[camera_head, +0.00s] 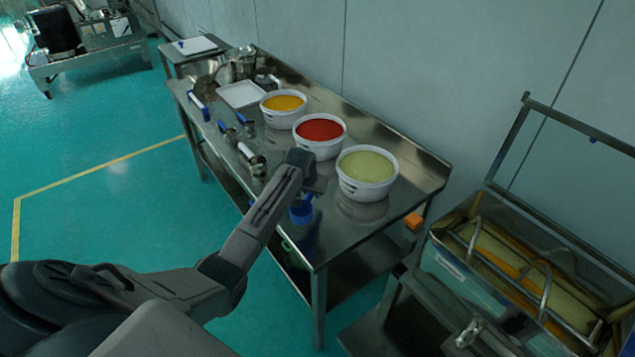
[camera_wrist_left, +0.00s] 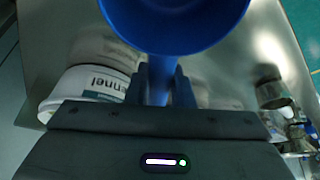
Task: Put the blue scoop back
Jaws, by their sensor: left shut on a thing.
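The blue scoop (camera_head: 300,212) is held over the near end of the steel table (camera_head: 345,238). My left gripper (camera_head: 312,188) is shut on it. In the left wrist view, the scoop's round blue bowl (camera_wrist_left: 175,22) fills the top centre, and its handle runs down between the fingers of the left gripper (camera_wrist_left: 160,84). From these views I cannot tell whether the scoop touches the table top. My right gripper is not in view.
Three white tubs stand along the table's wall side, with yellow (camera_head: 284,103), red (camera_head: 319,130) and pale green (camera_head: 366,168) contents. Steel scoops (camera_head: 252,158) with blue handles lie along the front edge. A white tray (camera_head: 241,95) lies farther back.

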